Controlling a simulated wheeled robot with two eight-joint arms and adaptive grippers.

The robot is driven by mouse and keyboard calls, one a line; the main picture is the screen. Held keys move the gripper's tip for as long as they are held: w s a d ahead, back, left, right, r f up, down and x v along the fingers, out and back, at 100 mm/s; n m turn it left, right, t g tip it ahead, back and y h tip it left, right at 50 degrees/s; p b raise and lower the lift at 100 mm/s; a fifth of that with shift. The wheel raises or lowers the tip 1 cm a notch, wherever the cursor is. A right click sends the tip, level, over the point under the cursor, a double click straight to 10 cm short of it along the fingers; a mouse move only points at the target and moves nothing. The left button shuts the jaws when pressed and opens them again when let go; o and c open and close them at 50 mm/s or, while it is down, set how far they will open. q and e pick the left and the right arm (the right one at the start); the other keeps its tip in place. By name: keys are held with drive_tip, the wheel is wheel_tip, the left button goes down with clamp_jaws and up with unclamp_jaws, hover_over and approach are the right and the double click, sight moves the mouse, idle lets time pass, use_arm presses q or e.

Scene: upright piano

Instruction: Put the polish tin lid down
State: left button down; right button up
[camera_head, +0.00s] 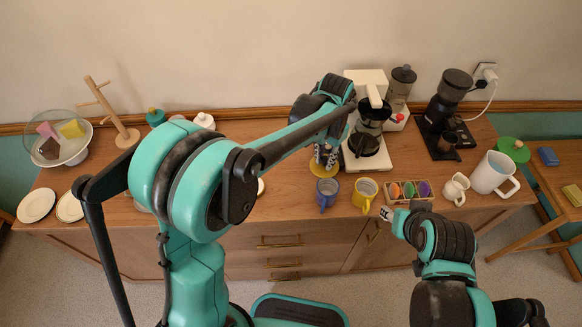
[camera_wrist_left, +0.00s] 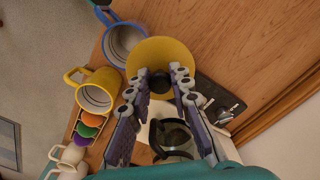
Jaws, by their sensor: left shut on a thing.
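The polish tin lid appears to be the yellow disc (camera_wrist_left: 150,52) with a dark knob (camera_wrist_left: 160,84) in the left wrist view. Its yellow rim also shows in the head view (camera_head: 318,171), below my left gripper (camera_head: 326,155). In the left wrist view the fingers of my left gripper (camera_wrist_left: 168,78) are closed around the knob. Whether the lid touches the counter or hangs just above it I cannot tell. My right gripper (camera_head: 384,213) is at the counter's front edge, away from the lid; its jaws are too small to read.
A blue mug (camera_head: 327,194) and a yellow mug (camera_head: 364,193) stand close in front of the lid. The coffee machine (camera_head: 369,78) is close to its right. An egg-like colored set in a tray (camera_head: 408,203) and white jugs (camera_head: 494,173) stand farther right.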

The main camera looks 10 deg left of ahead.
use_arm(q)
drive_tip(key=b, duration=0.3)
hover_over(292, 172)
wheel_tip(292, 172, down, 7)
drive_tip(key=shift+w+a+f, duration=0.1)
drive_tip(key=shift+f+b, duration=0.6)
drive_tip(key=shift+f, duration=1.3)
drive_tip(key=shift+f, duration=0.15)
drive_tip(key=c, duration=1.4)
unclamp_jaws()
drive_tip(key=shift+o, duration=0.2)
